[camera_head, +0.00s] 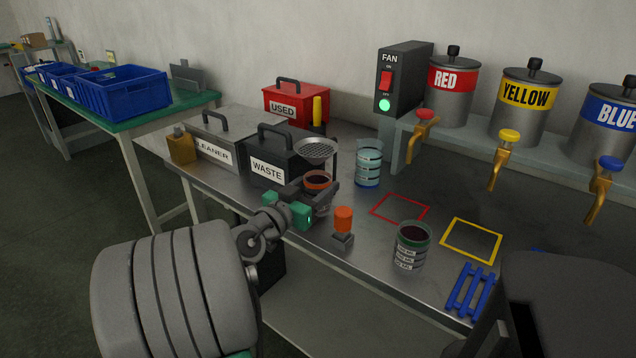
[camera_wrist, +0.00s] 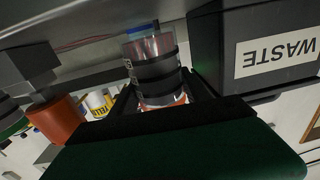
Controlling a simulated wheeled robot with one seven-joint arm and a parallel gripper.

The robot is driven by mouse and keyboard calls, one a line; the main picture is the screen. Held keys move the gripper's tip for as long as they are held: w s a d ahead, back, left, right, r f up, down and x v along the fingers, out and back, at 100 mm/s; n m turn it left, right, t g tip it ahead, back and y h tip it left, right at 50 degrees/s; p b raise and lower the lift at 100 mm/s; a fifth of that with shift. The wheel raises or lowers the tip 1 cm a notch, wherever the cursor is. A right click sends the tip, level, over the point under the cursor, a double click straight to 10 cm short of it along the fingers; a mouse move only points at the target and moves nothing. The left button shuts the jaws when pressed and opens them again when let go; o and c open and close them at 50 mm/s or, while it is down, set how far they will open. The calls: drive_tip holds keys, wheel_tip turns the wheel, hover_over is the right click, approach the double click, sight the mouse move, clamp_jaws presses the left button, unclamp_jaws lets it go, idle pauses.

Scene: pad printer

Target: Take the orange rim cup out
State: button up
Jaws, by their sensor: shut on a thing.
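The orange rim cup (camera_head: 318,179) is at the front of the bench, just below a round metal strainer (camera_head: 316,149). My gripper (camera_head: 314,207) is shut around the cup from the front. In the wrist view, which is upside down, the clear, dark-banded cup (camera_wrist: 152,68) sits between the two fingers (camera_wrist: 162,97), with its orange rim partly hidden by the gripper. The cup looks roughly upright. I cannot tell whether its base touches the bench.
A black WASTE box (camera_head: 268,168) stands close left of the cup. An orange-topped knob (camera_head: 343,219) and a green-rimmed cup (camera_head: 411,248) stand to the right. A blue-banded cup (camera_head: 368,165) is behind. Empty red (camera_head: 400,208) and yellow (camera_head: 471,241) outlines mark the bench.

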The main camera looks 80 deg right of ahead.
drive_tip(key=shift+s+a+b, duration=0.3)
drive_tip(key=shift+a, duration=1.05)
drive_tip(key=shift+s+a+b, duration=0.25)
drive_tip(key=shift+s+a, duration=0.05)
drive_tip(key=shift+a, duration=1.05)
drive_tip(key=shift+s+a+b, duration=0.3)
drive_tip(key=shift+a, duration=1.05)
wheel_tip(320, 180, up, 5)
drive_tip(key=p, duration=0.3)
